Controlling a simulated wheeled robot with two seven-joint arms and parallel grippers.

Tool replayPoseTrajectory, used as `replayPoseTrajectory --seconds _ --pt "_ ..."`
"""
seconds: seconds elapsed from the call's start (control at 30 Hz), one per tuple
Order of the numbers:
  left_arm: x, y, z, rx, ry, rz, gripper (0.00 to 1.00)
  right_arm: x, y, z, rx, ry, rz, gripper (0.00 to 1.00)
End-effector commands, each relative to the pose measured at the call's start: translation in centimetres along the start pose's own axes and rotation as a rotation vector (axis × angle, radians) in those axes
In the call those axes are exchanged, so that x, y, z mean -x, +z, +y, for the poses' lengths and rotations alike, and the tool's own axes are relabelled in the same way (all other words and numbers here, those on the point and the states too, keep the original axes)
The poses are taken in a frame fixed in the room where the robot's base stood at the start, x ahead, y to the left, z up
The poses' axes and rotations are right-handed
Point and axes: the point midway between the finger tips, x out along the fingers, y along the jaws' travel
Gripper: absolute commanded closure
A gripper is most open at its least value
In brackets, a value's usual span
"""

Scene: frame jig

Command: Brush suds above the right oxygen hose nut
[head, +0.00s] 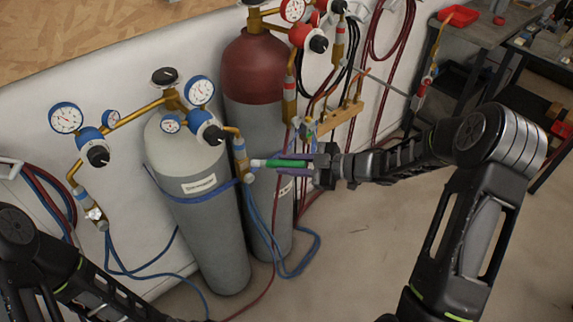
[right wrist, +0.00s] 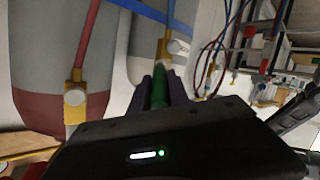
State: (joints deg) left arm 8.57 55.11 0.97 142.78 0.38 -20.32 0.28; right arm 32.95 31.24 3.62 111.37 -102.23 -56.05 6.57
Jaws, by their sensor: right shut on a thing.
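My right gripper (head: 316,165) is shut on a brush with a green handle (head: 287,163). The brush points left, its pale tip beside the right oxygen hose fitting (head: 240,158). I cannot tell whether the tip touches it. That fitting hangs from the blue-gauge regulator on the pale grey cylinder (head: 187,150), with blue hose below. In the right wrist view the green handle (right wrist: 159,92) stands between the purple fingers, and a brass fitting (right wrist: 163,52) shows just beyond its end. No suds can be made out. My left gripper is out of view.
A red-topped cylinder (head: 256,70) stands behind, with red hoses beside it. Another blue-gauge fitting (head: 95,215) hangs at the left. A blue strap (head: 190,199) crosses the pale cylinder. A workbench with a red tray (head: 458,15) stands at upper right. Floor at centre right is clear.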

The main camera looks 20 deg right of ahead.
Motion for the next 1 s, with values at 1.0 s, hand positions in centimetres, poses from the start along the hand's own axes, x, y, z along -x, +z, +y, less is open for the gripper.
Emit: replayPoseTrajectory --seconds 1.0 --pt "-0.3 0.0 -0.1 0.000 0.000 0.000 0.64 -2.2 -2.0 -2.8 0.000 0.000 0.000 1.00"
